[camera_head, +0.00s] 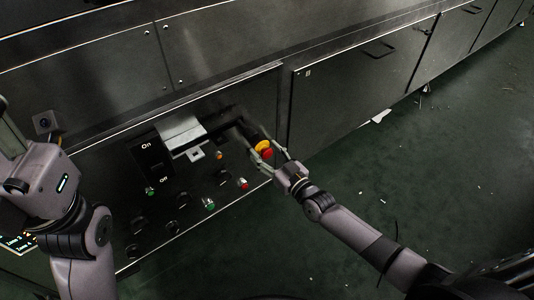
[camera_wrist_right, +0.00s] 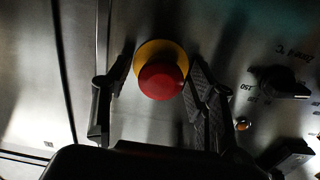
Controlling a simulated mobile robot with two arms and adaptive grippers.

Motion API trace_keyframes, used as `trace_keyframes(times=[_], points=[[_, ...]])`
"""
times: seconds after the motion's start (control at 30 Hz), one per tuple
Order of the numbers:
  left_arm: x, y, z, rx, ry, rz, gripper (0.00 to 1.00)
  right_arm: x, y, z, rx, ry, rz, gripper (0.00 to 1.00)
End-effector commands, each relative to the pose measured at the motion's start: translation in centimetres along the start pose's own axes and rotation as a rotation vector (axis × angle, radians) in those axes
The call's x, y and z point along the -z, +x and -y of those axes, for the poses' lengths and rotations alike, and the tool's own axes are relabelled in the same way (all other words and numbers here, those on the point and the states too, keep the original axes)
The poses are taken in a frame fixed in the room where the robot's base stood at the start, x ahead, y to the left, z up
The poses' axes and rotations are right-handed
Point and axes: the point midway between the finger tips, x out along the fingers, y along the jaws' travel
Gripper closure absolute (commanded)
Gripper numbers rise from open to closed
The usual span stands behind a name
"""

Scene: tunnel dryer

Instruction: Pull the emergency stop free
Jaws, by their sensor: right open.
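The emergency stop (camera_head: 265,149) is a red mushroom button on a yellow collar, on the dark metal control panel (camera_head: 232,217). It shows large in the right wrist view (camera_wrist_right: 161,82), with the red head in front of the yellow collar. My right gripper (camera_head: 262,153) is open around it. In the right wrist view one finger stands left of the button and one right of it. The right finger looks very close to the button; I cannot tell whether it touches. The left side has a visible gap. My left arm shows at the left, but its fingers are not visible.
A lever switch (camera_head: 181,134) marked On and Off juts out left of the button. Several knobs and small coloured buttons (camera_head: 209,204) sit below it. In the right wrist view a black knob (camera_wrist_right: 283,84) stands right of the gripper. The green floor (camera_head: 400,190) is mostly clear.

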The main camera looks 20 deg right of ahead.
Motion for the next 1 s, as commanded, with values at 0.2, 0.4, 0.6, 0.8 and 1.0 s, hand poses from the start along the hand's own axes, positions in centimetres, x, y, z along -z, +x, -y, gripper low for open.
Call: trace_keyframes(times=[0.2,0.4,0.6,0.8,1.0], points=[[0.01,0.02,0.0,0.0,0.0,0.0,0.6,0.0,-0.03,-0.01,0.0,0.0,0.0,0.56],[0.03,0.01,-0.01,0.0,-0.001,-0.001,0.6,0.01,-0.03,-0.02,0.0,0.0,0.0,0.69],[0.02,0.0,-0.01,0.001,-0.001,0.0,0.6,0.06,0.02,-0.04,-0.001,0.0,-0.001,0.83],[0.02,-0.01,-0.01,0.001,-0.001,0.0,0.6,0.16,0.08,-0.08,-0.001,-0.001,-0.003,0.96],[0.01,-0.02,0.0,0.001,-0.001,0.0,0.6,0.26,0.15,-0.11,-0.002,-0.001,-0.005,1.0]])
